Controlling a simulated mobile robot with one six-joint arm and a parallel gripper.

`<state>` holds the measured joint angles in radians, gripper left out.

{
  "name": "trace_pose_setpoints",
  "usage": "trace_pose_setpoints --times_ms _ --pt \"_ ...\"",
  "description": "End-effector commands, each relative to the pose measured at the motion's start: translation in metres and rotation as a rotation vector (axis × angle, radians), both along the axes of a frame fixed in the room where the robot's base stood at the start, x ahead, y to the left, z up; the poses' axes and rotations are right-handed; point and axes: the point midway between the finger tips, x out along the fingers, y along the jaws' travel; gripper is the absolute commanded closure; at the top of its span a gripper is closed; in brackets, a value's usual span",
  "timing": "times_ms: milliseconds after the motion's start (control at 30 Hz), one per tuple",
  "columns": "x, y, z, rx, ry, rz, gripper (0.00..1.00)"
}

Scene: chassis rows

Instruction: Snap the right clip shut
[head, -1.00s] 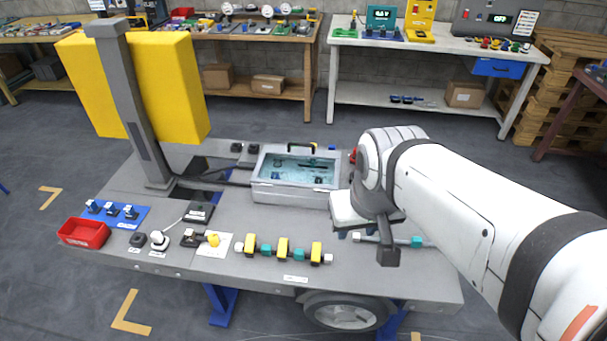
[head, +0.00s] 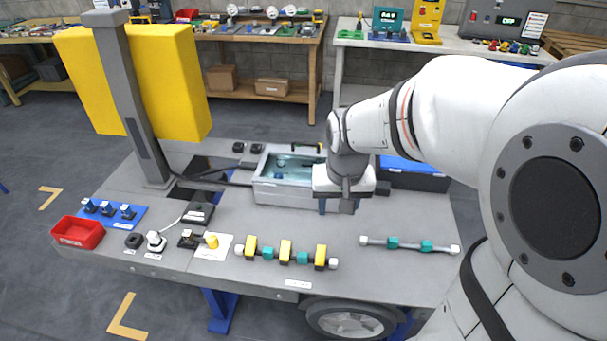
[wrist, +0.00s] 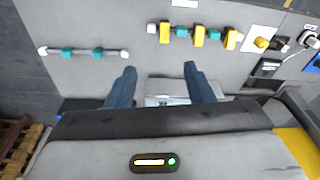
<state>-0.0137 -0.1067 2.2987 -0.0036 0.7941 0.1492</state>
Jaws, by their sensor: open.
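A light grey case (head: 280,196) with a teal-looking top and a black handle stands at the back middle of the bench. My gripper (head: 337,207) is at its right front and hides that part of the case, so I cannot make out the right clip. In the wrist view my gripper (wrist: 160,68) has its two blue-grey fingers wide apart, with nothing held. A pale part of the case (wrist: 166,90) shows between and beyond the fingers. I cannot tell whether the fingers touch it.
A rod with yellow and teal blocks (head: 285,252) lies in front, and a rod with teal blocks (head: 410,245) lies to the right. A dark box with a blue top (head: 415,178) stands behind my gripper. A grey post (head: 135,110) rises at left. A red tray (head: 78,233) sits front left.

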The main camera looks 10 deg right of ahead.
Motion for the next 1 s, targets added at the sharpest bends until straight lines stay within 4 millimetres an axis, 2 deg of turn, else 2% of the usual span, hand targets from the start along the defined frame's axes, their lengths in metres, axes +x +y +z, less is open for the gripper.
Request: trace_pose_setpoints --times_ms 33,200,300,400,500,600,767,1000 --pt "0.016 0.0 -0.032 0.003 0.027 -0.02 0.53" --pt "0.063 -0.001 -0.104 0.01 0.085 -0.088 0.53" --pt "0.083 -0.001 -0.144 0.012 0.114 -0.122 0.53" --pt "0.097 -0.001 -0.176 0.014 0.134 -0.149 0.53" --pt "0.105 -0.001 -0.197 0.014 0.148 -0.166 0.53" --pt "0.11 -0.001 -0.208 0.015 0.153 -0.176 0.53" --pt "0.11 -0.001 -0.225 0.014 0.158 -0.179 0.53" --pt "0.109 -0.002 -0.264 0.014 0.16 -0.179 0.53"
